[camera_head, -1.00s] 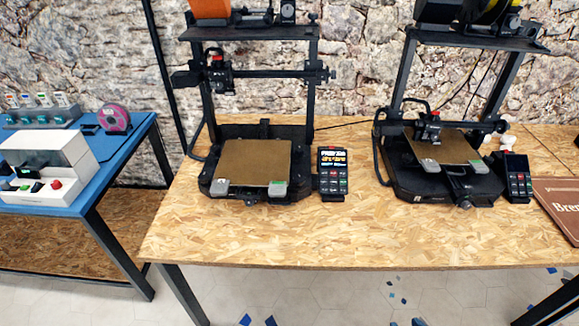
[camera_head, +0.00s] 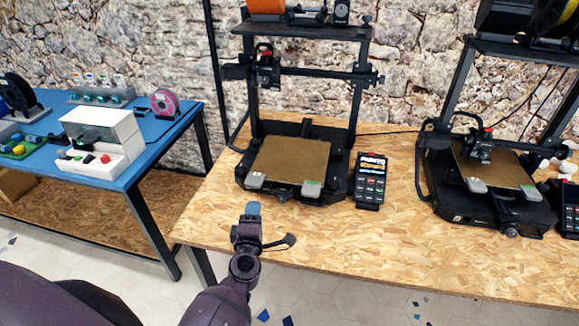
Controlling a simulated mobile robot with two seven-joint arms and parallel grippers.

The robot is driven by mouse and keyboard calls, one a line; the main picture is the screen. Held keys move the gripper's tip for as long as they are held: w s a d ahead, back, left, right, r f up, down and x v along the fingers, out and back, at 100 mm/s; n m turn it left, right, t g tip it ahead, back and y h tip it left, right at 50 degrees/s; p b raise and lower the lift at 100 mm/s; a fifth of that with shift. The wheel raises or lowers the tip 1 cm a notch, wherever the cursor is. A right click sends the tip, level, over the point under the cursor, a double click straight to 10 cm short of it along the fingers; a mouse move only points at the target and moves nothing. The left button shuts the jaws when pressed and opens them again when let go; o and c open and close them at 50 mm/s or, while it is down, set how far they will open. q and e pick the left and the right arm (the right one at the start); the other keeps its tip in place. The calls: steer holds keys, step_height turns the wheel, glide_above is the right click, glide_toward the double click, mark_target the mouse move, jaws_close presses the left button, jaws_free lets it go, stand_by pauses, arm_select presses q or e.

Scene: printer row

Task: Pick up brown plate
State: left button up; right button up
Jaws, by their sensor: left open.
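A brown plate (camera_head: 290,160) lies flat on the bed of the left 3D printer. Small grey-and-green clips (camera_head: 311,188) sit at its two front corners. A second brown plate (camera_head: 497,167) lies on the bed of the right printer. My left gripper (camera_head: 268,227) is open and empty. It shows in front of the left printer, below the brown plate in the picture and apart from it. My right gripper is out of view.
The left printer's frame (camera_head: 366,85) stands around the plate, with its print head (camera_head: 266,68) above. A control unit (camera_head: 371,180) stands right of it. A blue table (camera_head: 150,135) with a white machine (camera_head: 102,140) is at left. The wooden table's front (camera_head: 400,260) is clear.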

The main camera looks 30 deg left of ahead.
mark_target(256, 187)
arm_select(q)
steer(key=x, duration=0.5)
steer(key=shift+w+a+n, duration=0.3)
steer(key=shift+w+a, duration=0.05)
steer(key=shift+w, duration=0.2)
steer(key=x, duration=0.4)
steer(key=shift+a+b, duration=0.3)
steer(key=shift+b, duration=0.1)
steer(key=shift+w+a, duration=0.1)
steer(key=shift+w, duration=0.1)
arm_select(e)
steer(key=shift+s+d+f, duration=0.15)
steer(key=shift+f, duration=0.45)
arm_select(q)
jaws_close()
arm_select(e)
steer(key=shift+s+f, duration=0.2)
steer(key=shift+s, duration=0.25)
